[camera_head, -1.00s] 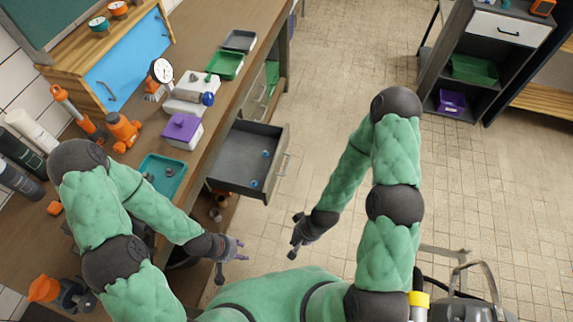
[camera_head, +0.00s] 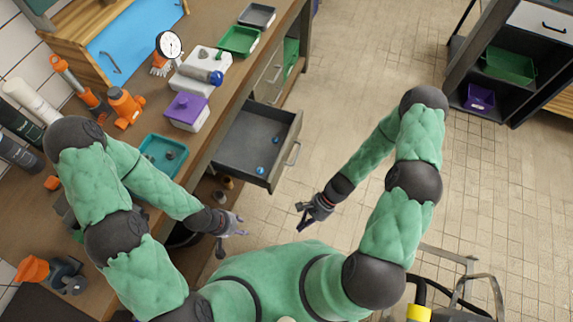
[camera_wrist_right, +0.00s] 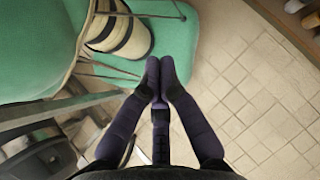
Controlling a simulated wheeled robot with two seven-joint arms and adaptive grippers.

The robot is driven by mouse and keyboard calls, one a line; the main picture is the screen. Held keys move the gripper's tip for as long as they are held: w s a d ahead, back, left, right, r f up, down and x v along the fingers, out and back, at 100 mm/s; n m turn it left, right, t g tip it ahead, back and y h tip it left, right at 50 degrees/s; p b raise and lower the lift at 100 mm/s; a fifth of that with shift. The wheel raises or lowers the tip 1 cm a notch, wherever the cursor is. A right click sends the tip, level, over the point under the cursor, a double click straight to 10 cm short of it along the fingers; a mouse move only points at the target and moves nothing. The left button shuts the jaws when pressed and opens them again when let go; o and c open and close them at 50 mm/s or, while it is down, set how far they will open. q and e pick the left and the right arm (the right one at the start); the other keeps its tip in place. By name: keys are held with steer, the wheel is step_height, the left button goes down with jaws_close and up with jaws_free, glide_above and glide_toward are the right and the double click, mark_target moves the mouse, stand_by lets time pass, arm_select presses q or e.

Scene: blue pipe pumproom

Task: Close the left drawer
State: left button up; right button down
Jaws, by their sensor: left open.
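The pulled-out drawer (camera_head: 236,153) is dark grey and sticks out from under the workbench in the head view. It has a bar handle (camera_head: 293,153) on its front panel and two small blue items (camera_head: 261,168) inside. My left gripper (camera_head: 238,230) is open and empty, below the drawer in the picture, near the bench's edge. The drawer is not visible there.
The wooden bench (camera_head: 225,112) carries a teal tray (camera_head: 164,154), a purple-lidded box (camera_head: 187,112) and a green tray (camera_head: 239,41). Another closed drawer (camera_head: 270,76) lies farther along. A dark shelf unit (camera_head: 461,82) stands at right. Tiled floor between is clear.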

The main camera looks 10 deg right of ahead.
steer(key=w+m+t+y+b, duration=0.1)
steer(key=w+m+t+y, duration=0.1)
steer(key=w+m+y, duration=0.15)
steer(key=m+t+y+b, duration=0.3)
steer(key=m+t+y, duration=0.1)
steer(key=m+t, duration=0.75)
glide_toward(281, 163)
steer(key=shift+n, duration=0.4)
steer(key=b+x, duration=0.2)
steer(key=x, duration=0.4)
steer(key=shift+w+a+f, duration=0.15)
steer(key=shift+w+a, duration=0.1)
steer(key=shift+a, duration=0.2)
steer(key=shift+w+a, duration=0.1)
